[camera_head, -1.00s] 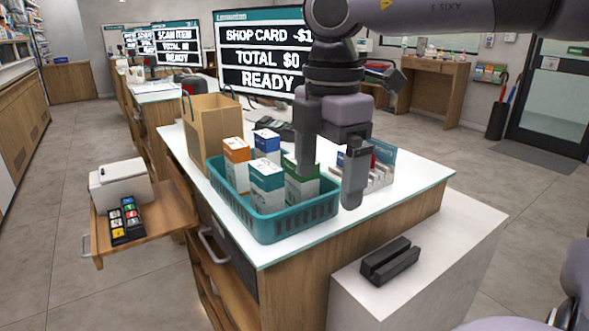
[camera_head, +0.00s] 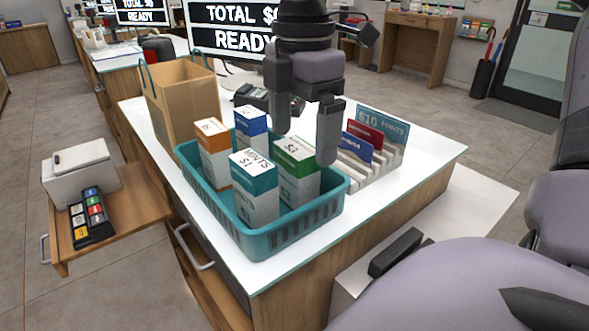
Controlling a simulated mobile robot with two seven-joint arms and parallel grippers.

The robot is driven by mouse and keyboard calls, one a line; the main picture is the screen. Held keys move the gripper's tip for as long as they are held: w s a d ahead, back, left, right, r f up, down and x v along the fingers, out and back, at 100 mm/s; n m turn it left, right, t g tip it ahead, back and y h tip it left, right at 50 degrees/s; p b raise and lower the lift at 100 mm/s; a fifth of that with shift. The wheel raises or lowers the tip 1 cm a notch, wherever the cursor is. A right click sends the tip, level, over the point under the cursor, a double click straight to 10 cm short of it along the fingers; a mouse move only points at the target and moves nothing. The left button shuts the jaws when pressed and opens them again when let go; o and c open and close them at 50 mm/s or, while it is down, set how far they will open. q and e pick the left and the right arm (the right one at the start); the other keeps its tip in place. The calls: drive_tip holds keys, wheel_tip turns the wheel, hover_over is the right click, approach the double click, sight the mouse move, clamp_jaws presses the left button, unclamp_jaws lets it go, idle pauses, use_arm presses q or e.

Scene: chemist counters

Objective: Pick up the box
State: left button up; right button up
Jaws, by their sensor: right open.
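Four upright boxes stand in a teal basket (camera_head: 285,235) on the white counter: an orange-topped box (camera_head: 213,158), a blue-topped box (camera_head: 250,128), a teal box (camera_head: 256,200) at the front and a green box (camera_head: 298,182) at the right. My right gripper (camera_head: 304,146) points down with its two fingers apart, just above and behind the green box. Nothing is between the fingers. I cannot tell whether either finger touches the green box. My left gripper is not in view.
A rack of upright cards (camera_head: 376,140) stands close right of the basket. A paper bag (camera_head: 180,100) and a card terminal (camera_head: 268,99) stand behind it.

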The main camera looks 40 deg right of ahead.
sight(297, 176)
drive_tip(key=f, duration=0.5)
drive_tip(key=shift+w+a+f, duration=0.1)
drive_tip(key=shift+w+f, duration=0.2)
drive_tip(key=shift+f, duration=0.1)
drive_tip(key=shift+c, duration=0.4)
drive_tip(key=c, duration=1)
